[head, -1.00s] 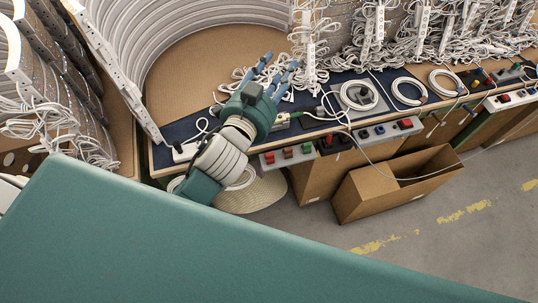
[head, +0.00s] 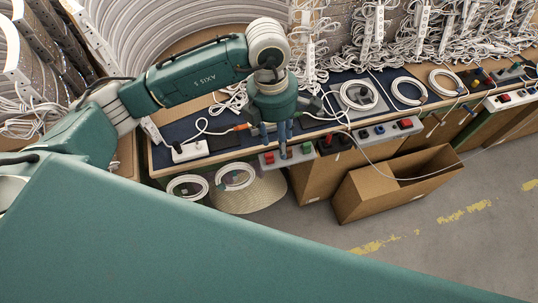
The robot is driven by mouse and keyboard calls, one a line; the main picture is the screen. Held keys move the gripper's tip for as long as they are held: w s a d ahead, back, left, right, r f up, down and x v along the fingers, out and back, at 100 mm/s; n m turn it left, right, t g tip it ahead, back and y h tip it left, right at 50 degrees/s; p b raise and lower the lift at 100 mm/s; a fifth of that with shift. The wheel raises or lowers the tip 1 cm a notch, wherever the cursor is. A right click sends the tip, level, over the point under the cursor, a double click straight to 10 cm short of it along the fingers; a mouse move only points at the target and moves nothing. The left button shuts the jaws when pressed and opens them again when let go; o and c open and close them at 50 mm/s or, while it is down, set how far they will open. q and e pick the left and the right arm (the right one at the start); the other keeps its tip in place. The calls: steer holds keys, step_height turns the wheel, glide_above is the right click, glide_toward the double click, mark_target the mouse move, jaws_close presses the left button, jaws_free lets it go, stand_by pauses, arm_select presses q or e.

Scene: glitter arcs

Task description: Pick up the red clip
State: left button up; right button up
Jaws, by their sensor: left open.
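A red clip (head: 269,158) sits at the left end of a grey strip (head: 300,155) on the front edge of the workbench. My left gripper (head: 275,146) points down over this strip. Its blue fingers are open, with a gap between them, and the red clip shows just below the gap. I cannot tell how far above it the fingertips are. A green clip (head: 307,148) is right of the fingers. Another red clip (head: 405,124) sits on a second grey strip further right. My right gripper is not in view.
A white power strip (head: 188,150) and coiled white cables (head: 236,177) are left of the gripper. An open cardboard box (head: 365,193) stands on the floor below the bench. Hanging white cables (head: 310,50) crowd the back.

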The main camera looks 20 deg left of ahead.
arm_select(q)
steer(key=a, duration=0.1)
steer(key=w+a+y, duration=0.1)
steer(key=a, duration=0.1)
steer(key=shift+a+f, duration=0.1)
steer(key=shift+a, duration=0.05)
steer(key=b, duration=0.3)
glide_above(268, 154)
step_height(268, 154, down, 5)
steer(key=shift+w+a+r, duration=0.1)
steer(key=shift+f, duration=0.5)
steer(key=f+b, duration=0.1)
steer(key=f, duration=0.1)
steer(key=f+b, duration=0.1)
steer(key=f, duration=0.1)
steer(key=shift+s+f+b, duration=0.2)
steer(key=shift+f+b, duration=0.1)
steer(key=shift+b, duration=0.1)
steer(key=shift+c, duration=0.5)
steer(key=shift+r, duration=0.1)
steer(key=c, duration=0.7)
